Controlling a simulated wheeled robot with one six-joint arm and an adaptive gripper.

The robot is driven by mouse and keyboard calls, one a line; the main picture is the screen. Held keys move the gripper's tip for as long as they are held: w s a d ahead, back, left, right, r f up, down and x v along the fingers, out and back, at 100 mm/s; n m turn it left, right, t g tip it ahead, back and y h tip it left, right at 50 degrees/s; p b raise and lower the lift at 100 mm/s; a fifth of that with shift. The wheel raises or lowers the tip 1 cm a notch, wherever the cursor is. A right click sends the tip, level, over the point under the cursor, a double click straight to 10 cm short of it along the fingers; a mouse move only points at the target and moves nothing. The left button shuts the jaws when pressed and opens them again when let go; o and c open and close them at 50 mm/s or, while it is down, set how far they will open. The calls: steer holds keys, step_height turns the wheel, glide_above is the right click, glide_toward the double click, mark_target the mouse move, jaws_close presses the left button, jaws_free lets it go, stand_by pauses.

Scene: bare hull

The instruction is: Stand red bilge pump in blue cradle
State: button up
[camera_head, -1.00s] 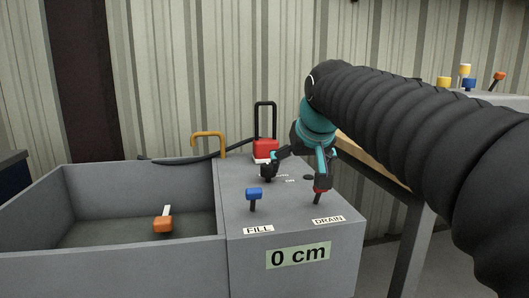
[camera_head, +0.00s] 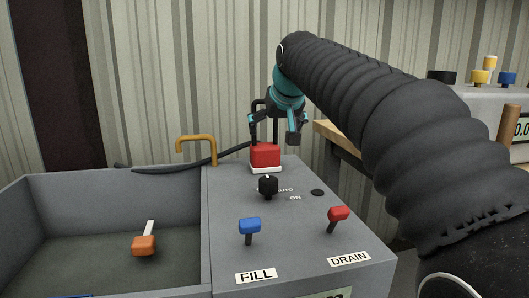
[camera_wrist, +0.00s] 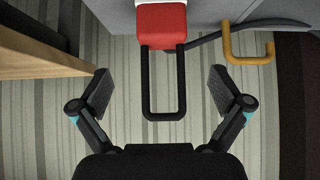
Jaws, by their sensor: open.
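The red bilge pump (camera_head: 265,157) stands upright on a white base at the back of the grey console, with a tall black loop handle. In the wrist view the red body (camera_wrist: 161,25) is at the top, and its black handle (camera_wrist: 148,90) reaches down between the fingers. My gripper (camera_head: 274,127) is open above the red body at the handle. In the wrist view the fingers (camera_wrist: 160,85) are apart on either side of the handle, with gaps visible. Of the blue cradle I see no clear view; a thin blue sliver (camera_head: 85,296) shows at the bottom edge in the tank.
The console carries a black knob (camera_head: 268,186), a blue FILL lever (camera_head: 249,226) and a red DRAIN lever (camera_head: 338,214). The grey tank (camera_head: 90,197) at left holds an orange-headed lever (camera_head: 144,245). A yellow spout (camera_head: 197,138) and black hose run beside the pump.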

mark_target(268, 147)
steer(key=x, duration=0.8)
steer(key=shift+w, duration=0.25)
steer(key=shift+b+x, duration=0.35)
steer(key=shift+x, duration=2.45)
steer(key=shift+s+a, duration=0.1)
steer(key=shift+a, duration=0.1)
steer(key=shift+c, duration=0.2)
steer(key=c, duration=1.4)
